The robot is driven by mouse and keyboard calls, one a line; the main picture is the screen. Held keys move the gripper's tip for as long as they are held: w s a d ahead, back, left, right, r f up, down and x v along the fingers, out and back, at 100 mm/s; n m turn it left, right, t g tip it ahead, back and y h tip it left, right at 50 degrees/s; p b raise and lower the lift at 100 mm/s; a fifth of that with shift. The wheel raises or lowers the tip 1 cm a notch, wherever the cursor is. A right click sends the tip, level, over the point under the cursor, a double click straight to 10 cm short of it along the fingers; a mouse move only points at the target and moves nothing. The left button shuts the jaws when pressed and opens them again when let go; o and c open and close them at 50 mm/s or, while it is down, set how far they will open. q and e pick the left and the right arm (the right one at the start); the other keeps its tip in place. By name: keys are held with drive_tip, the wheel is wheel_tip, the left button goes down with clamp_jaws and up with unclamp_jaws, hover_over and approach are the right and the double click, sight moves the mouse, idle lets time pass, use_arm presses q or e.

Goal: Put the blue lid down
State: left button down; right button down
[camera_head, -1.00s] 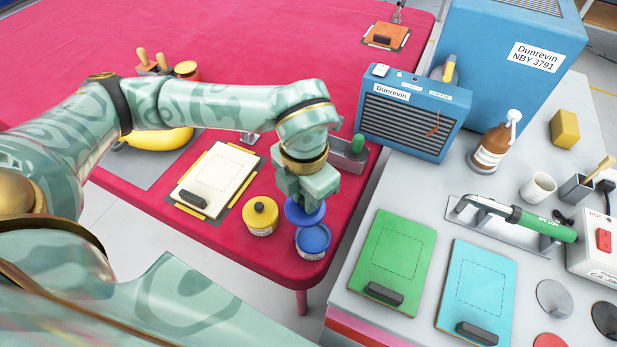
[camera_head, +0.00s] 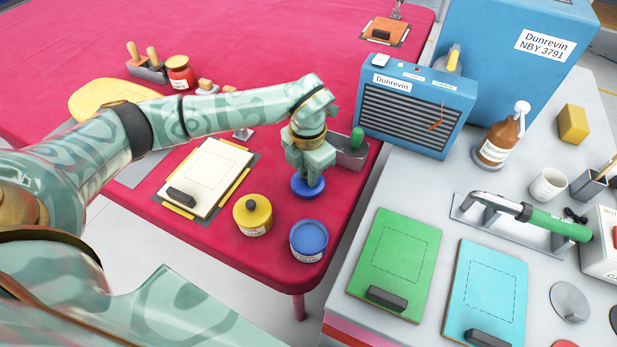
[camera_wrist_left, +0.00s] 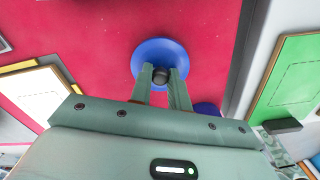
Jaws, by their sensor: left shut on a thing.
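The blue lid (camera_head: 308,187) is a round disc with a dark knob. In the left wrist view the lid (camera_wrist_left: 150,52) has its knob between the two fingers. My left gripper (camera_head: 308,176) is shut on that knob; its fingers also show in the left wrist view (camera_wrist_left: 161,84). The lid is at or just above the red tabletop (camera_head: 270,195); I cannot tell if it touches. The blue tin (camera_head: 309,240) stands in front of the lid, apart from it. My right gripper is not in view.
A yellow tin (camera_head: 253,215) with a dark knob stands left of the blue tin. A cream board (camera_head: 208,180) lies further left. A grey holder (camera_head: 350,155) with a green handle is close behind the lid. A blue heater (camera_head: 415,110) stands to the right.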

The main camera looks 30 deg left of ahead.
use_arm(q)
wheel_tip(320, 180, down, 2)
drive_tip(key=shift+r, duration=0.1)
drive_tip(key=c, duration=1.3)
unclamp_jaws()
wheel_tip(320, 180, up, 12)
drive_tip(key=p, duration=0.3)
drive_tip(key=shift+s, duration=0.1)
